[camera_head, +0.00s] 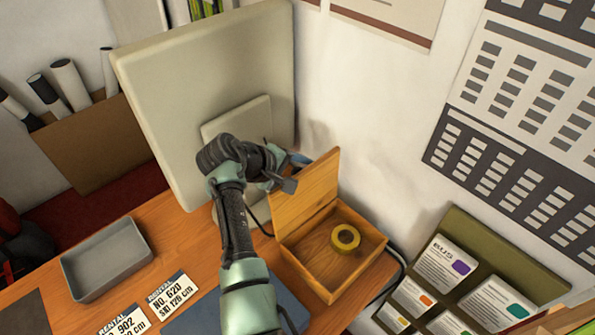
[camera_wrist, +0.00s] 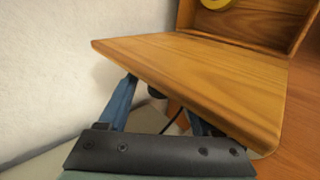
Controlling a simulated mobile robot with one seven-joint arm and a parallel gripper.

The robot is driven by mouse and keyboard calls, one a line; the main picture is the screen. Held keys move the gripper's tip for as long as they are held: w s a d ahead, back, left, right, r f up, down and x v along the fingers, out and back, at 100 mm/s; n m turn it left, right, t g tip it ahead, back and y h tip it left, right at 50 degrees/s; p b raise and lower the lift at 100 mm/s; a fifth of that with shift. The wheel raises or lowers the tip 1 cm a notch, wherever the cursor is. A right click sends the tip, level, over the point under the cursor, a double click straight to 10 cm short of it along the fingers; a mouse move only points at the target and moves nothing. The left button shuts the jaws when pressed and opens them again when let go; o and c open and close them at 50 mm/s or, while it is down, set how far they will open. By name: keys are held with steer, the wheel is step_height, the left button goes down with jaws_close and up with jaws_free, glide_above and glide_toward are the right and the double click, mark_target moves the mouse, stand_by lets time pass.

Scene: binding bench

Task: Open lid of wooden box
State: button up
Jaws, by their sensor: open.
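The wooden box (camera_head: 361,270) stands on the bench against the wall. Its lid (camera_head: 312,187) is raised on its hinged edge, standing roughly upright and tilted, so the inside of the box shows. A yellow tape roll (camera_head: 345,238) lies inside on the box floor. My gripper (camera_head: 296,163) is at the outer, left side of the lid, near its upper part. In the wrist view the lid (camera_wrist: 200,75) spans in front of my open gripper (camera_wrist: 160,100) and partly hides the right blue finger. I cannot tell whether the fingers touch the lid.
A large pale monitor (camera_head: 205,90) stands behind my arm on the left. A grey tray (camera_head: 107,260) and rental cards (camera_head: 172,297) lie on the left of the bench. A green card holder (camera_head: 450,250) is right of the box. A dark cable runs behind the box.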

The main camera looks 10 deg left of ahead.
steer(key=shift+s, duration=0.1)
steer(key=b+v, duration=0.3)
steer(key=v, duration=1)
steer(key=shift+c, duration=0.3)
